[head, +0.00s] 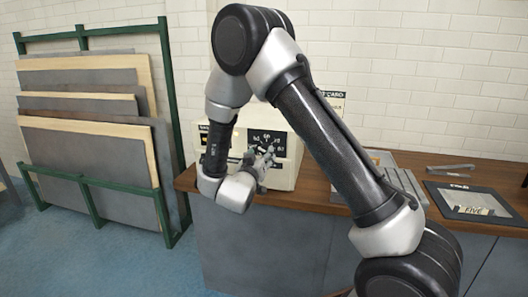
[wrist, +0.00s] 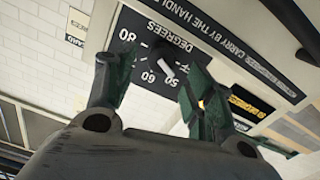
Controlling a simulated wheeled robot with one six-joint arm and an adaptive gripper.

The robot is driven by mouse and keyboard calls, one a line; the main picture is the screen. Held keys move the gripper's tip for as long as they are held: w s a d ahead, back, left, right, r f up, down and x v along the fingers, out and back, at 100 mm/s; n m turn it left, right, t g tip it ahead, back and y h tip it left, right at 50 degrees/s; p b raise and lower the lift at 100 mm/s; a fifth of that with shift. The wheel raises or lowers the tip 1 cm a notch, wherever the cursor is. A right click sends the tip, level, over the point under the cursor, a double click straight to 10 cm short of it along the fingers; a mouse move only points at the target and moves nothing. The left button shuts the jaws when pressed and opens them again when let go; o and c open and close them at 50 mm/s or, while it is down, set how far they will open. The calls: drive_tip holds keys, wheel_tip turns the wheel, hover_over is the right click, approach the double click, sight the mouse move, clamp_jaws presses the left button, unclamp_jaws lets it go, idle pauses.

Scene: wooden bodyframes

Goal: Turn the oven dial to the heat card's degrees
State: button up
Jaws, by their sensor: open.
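The oven (head: 303,122) is a cream box on the wooden bench, with a black dial panel (head: 283,139) on its front. In the wrist view the panel (wrist: 148,28) reads DEGREES, with 80, 60 and 50 legible and upside down. A small pale dial pointer (wrist: 168,71) shows between my fingers; its exact setting is unclear. My gripper (head: 266,156) is open in front of the panel, its green fingers (wrist: 157,70) on either side of the dial. I cannot tell whether they touch it. The heat card (head: 338,97) stands behind my arm, mostly hidden, its degrees unreadable.
A green rack (head: 176,130) of panels stands at the left. Blue floor (head: 100,265) is clear in front.

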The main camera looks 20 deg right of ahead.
sight(264, 150)
drive_tip(key=shift+x, duration=2.35)
drive_tip(key=c, duration=1)
